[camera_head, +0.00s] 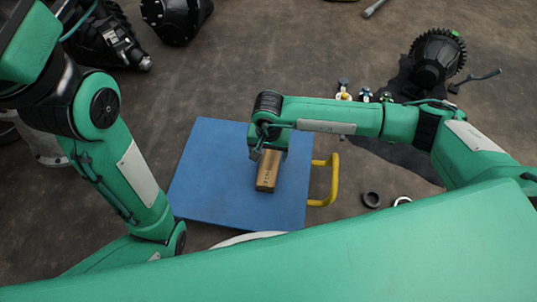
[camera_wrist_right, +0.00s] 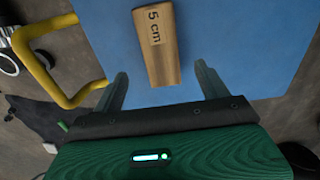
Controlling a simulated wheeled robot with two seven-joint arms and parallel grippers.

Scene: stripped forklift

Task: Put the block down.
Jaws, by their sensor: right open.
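A wooden block (camera_head: 267,172) lies on the blue platform (camera_head: 213,165), which has a yellow handle (camera_head: 331,180). In the right wrist view the block (camera_wrist_right: 158,45) shows the print "5 cm" on its upper face. My right gripper (camera_head: 269,156) is over the far end of the block in the head view. In the right wrist view the open right gripper (camera_wrist_right: 162,72) has a finger on each side of the block's near end, with gaps between. Whether the block touches the fingers' height is unclear. My left arm shows in the head view, but its gripper does not.
A black ring (camera_head: 371,199) and a pale ring (camera_head: 402,201) lie on the floor right of the platform. A dark geared part (camera_head: 437,56) and small parts (camera_head: 364,95) lie beyond on a dark cloth. Black machine parts (camera_head: 176,18) stand at the upper left. The platform's left side is clear.

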